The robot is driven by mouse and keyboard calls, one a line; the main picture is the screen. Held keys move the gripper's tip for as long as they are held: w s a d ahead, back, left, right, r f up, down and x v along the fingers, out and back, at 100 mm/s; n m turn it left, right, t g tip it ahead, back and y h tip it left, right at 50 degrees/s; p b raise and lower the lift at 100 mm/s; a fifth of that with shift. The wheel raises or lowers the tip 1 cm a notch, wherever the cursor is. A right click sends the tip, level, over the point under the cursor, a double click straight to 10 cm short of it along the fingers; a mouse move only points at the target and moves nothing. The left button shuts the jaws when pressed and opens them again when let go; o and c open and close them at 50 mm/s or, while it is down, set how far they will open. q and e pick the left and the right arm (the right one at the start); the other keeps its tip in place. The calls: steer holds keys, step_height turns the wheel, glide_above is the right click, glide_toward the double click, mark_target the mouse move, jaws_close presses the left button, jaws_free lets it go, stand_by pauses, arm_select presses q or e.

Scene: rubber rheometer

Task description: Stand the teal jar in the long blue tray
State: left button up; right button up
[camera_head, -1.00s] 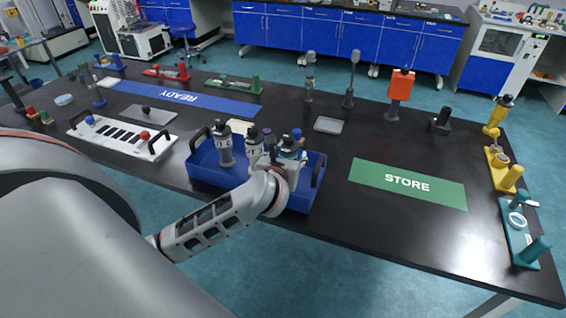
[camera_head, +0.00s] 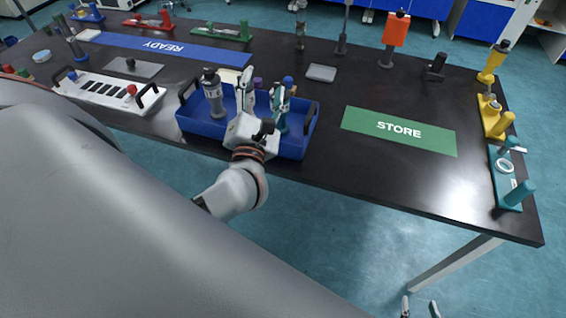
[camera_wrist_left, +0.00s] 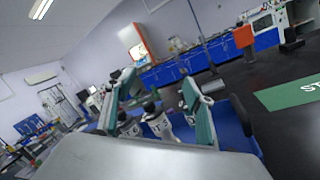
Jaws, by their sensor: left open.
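The long blue tray (camera_head: 295,146) stands near the table's front edge. A grey bottle with a dark cap (camera_head: 215,98) stands at its left end. A purple cap (camera_head: 258,83) and a blue cap (camera_head: 288,81) show behind my left gripper (camera_head: 264,85). That gripper is open over the tray, its teal-padded fingers spread. In the left wrist view, labelled grey bottles with dark caps (camera_wrist_left: 157,124) show between and beyond the fingers. I cannot make out the teal jar for certain; the gripper hides part of the tray. My right gripper (camera_head: 420,309) shows only its fingertips, apart, at the bottom edge.
A green STORE mat (camera_head: 399,131) lies right of the tray. A blue READY mat (camera_head: 175,49) lies behind at left. A white rack (camera_head: 105,92) stands left of the tray. A teal stand (camera_head: 506,178) and a yellow stand (camera_head: 492,117) line the right edge.

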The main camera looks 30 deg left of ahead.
arm_select(q)
steer(key=s+d+f+m+t+h, duration=0.15)
steer(key=d+f+m+h, duration=0.4)
steer(key=m, duration=0.65)
steer(key=s+d+f+m+t+h, duration=0.1)
steer(key=s+d+f+m+h, duration=0.15)
steer(key=d+m+h, duration=0.65)
steer(key=s+f+m+g+y, duration=0.1)
steer(key=s+f+m+g, duration=0.2)
steer(key=f, duration=0.6)
steer(key=s+f+m+g+y, duration=0.1)
steer(key=s+f+m+g, duration=0.2)
steer(key=f+m, duration=0.5)
steer(key=s+f+m+g+y, duration=0.1)
steer(key=s+f+m+g, duration=0.3)
steer(key=f, duration=0.5)
steer(key=shift+s+f+m, duration=0.15)
steer(key=shift+f+m, duration=0.25)
steer(key=shift+m, duration=0.3)
steer(key=shift+d, duration=0.1)
